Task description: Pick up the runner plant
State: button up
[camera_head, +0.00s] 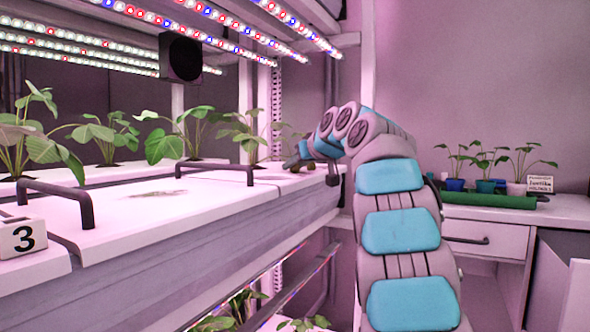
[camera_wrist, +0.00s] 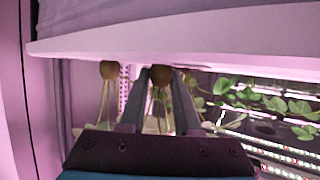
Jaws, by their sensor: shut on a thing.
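My gripper (camera_wrist: 163,80) reaches up the middle of the wrist view, which looks upside down. Its two fingers are shut on the runner plant (camera_wrist: 161,74), a brown root plug with thin pale stems running between the fingers. The plug is close to the edge of the white shelf board; I cannot tell whether it touches it. In the head view my gripper (camera_head: 298,163) is small, at the far right end of the white rack top, partly hidden by my arm. A few faint leaves show just above it there.
Another brown plug with stems (camera_wrist: 109,70) is left of my fingers. Leafy plants (camera_head: 178,135) stand along the white rack top (camera_head: 160,205), with dark handles (camera_head: 60,190) in front. LED bars hang above. A green tray (camera_head: 490,199) with several potted plants is on the right counter.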

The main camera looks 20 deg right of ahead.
grip_shut()
jog(key=shift+r, duration=0.1)
jog(key=shift+r+p, duration=0.85)
jog(key=shift+r, duration=0.9)
jog(key=shift+s+f+b, duration=0.15)
jog(key=shift+s+b, duration=0.15)
jog(key=shift+b, duration=0.05)
jog(key=shift+s+b, duration=0.5)
jog(key=shift+s, duration=0.6)
jog(key=s+r+b, duration=0.1)
jog(key=s+b, duration=0.1)
jog(key=s, duration=1.1)
jog(key=shift+d+r+b, duration=0.25)
jog(key=shift+r+b, duration=0.05)
jog(key=shift+s, duration=0.1)
